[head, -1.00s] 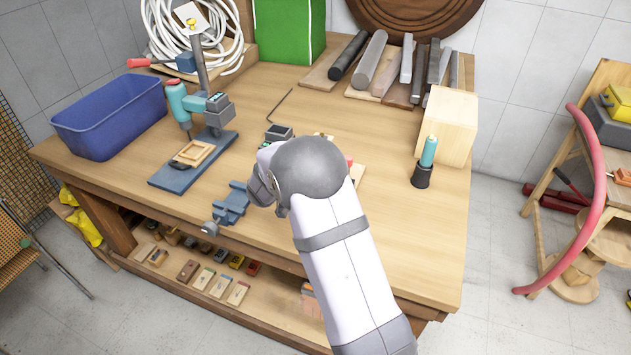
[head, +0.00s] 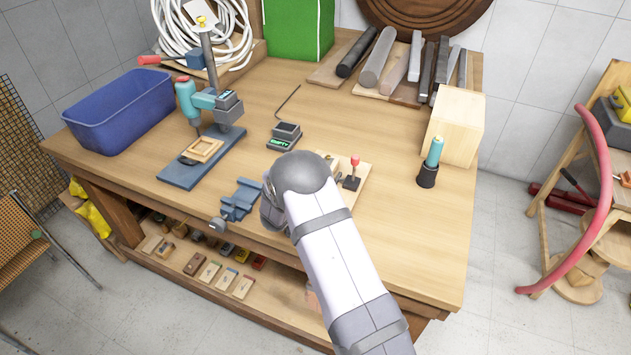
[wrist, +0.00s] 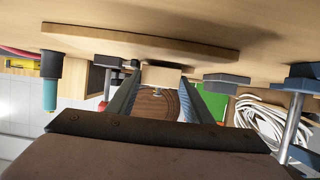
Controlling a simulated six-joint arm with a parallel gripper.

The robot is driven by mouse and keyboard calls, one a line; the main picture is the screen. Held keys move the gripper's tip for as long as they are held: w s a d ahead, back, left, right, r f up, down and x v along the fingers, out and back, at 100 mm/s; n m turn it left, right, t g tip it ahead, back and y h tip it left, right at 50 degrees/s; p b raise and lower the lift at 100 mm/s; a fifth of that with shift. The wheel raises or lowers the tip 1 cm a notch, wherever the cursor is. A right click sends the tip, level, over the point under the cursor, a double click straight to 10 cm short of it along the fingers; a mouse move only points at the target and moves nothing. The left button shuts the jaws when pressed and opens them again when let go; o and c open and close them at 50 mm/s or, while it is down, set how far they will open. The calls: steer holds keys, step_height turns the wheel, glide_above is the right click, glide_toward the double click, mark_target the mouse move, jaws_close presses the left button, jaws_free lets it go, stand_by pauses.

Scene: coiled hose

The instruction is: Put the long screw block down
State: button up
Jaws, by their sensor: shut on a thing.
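In the wrist view my gripper (wrist: 162,78) has its two dark fingers closed on a small pale wooden block (wrist: 160,73), which I take to be the long screw block. A small metal piece shows just below it in that picture. The block is seen nearly end-on, so its length and any contact with the bench cannot be told. In the head view my arm hides the fingers and the block; my wrist is over the bench's front part, just right of the blue vise (head: 240,199).
A wooden board with a red-knobbed lever (head: 354,172) lies right of my arm. A small dark device with a green display (head: 284,136) stands behind it. The drill press (head: 208,110) is left, the teal-handled tool (head: 432,160) right. The bench's right front is clear.

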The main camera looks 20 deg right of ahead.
steer(key=shift+f, duration=0.3)
steer(key=shift+f, duration=0.2)
steer(key=o, duration=1.1)
steer(key=shift+o, duration=0.2)
steer(key=shift+r, duration=0.15)
